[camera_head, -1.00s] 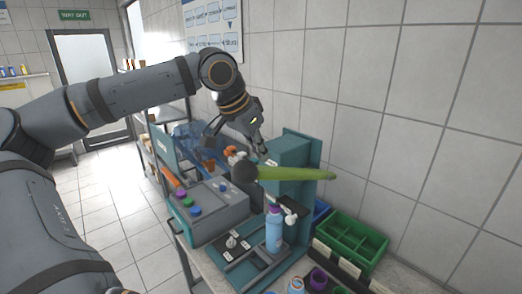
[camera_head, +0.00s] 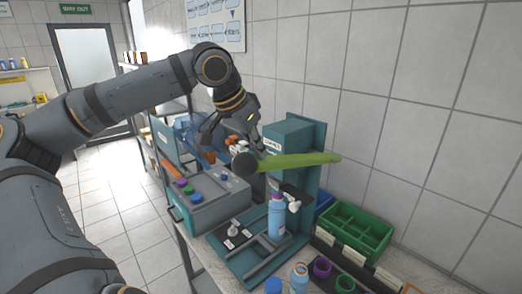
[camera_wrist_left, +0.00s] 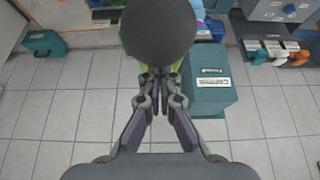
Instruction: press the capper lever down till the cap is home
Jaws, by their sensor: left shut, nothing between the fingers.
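The teal capper (camera_head: 291,137) stands against the wall; it also shows in the left wrist view (camera_wrist_left: 208,92). Its long green lever (camera_head: 300,161) lies nearly level and ends in a dark round knob (camera_head: 244,163), which is large at the top of the left wrist view (camera_wrist_left: 158,30). A blue bottle (camera_head: 277,219) with a purplish top stands upright under the capper; whether its cap is seated cannot be told. My left gripper (camera_head: 262,150) is shut and empty, just above the lever near the knob. Its fingertips (camera_wrist_left: 159,72) are partly hidden by the knob. Contact is unclear. My right gripper is out of view.
A grey box with coloured buttons (camera_head: 212,203) stands left of the capper. A green divided tray (camera_head: 383,236) is at the right. Several small jars, including an orange-ringed one (camera_head: 299,275), stand at the front. Floor is clear at the left.

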